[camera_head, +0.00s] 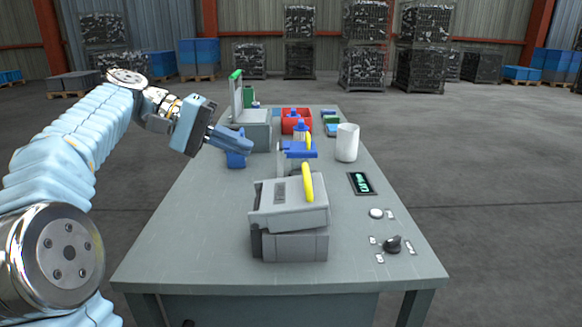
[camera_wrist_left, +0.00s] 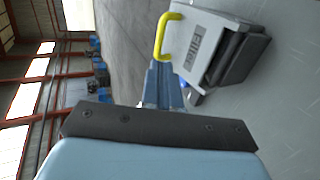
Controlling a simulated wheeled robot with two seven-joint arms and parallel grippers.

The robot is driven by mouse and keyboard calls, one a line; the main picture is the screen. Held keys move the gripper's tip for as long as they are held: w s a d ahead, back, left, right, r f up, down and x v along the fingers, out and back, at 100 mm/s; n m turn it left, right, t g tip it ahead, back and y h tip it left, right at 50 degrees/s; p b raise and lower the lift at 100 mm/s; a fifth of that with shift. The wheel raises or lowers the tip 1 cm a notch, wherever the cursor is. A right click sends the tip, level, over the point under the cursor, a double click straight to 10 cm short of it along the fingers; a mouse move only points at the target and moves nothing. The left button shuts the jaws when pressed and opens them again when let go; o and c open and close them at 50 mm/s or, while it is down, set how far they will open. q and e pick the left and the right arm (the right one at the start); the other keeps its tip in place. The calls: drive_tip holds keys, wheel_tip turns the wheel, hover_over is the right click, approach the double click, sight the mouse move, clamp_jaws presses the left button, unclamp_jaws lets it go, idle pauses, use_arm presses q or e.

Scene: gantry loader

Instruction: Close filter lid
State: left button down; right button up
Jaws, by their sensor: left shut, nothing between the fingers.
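A grey filter box (camera_head: 292,244) stands at the near middle of the table. Its grey lid (camera_head: 268,216) lies over the top, a little askew, and carries a yellow handle (camera_head: 308,183). Whether the lid is fully seated I cannot tell. In the left wrist view the lid (camera_wrist_left: 205,40) and the yellow handle (camera_wrist_left: 163,36) show just beyond the fingertips. My left gripper (camera_head: 249,146) is shut and empty, in the air behind and left of the box, apart from the handle. It also shows in the left wrist view (camera_wrist_left: 163,82). My right gripper is in neither view.
A second grey box (camera_head: 258,138) with an upright green-topped panel (camera_head: 237,95) stands at the back left. A dark display (camera_head: 362,183) and black knob (camera_head: 392,244) sit right. The table's front left is clear.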

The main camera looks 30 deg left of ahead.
sight(304, 172)
use_arm(q)
drive_tip(key=x, duration=1)
drive_tip(key=shift+b, duration=0.3)
drive_tip(key=shift+d, duration=0.1)
drive_tip(key=shift+w+d+g+y+p, duration=0.3)
drive_tip(key=shift+d+y+p, duration=0.1)
drive_tip(key=shift+p, duration=0.7)
drive_tip(key=shift+d+f+y+p, duration=0.2)
drive_tip(key=shift+f+y+p, duration=0.05)
drive_tip(key=shift+y+p, duration=0.05)
drive_tip(key=shift+f, duration=0.35)
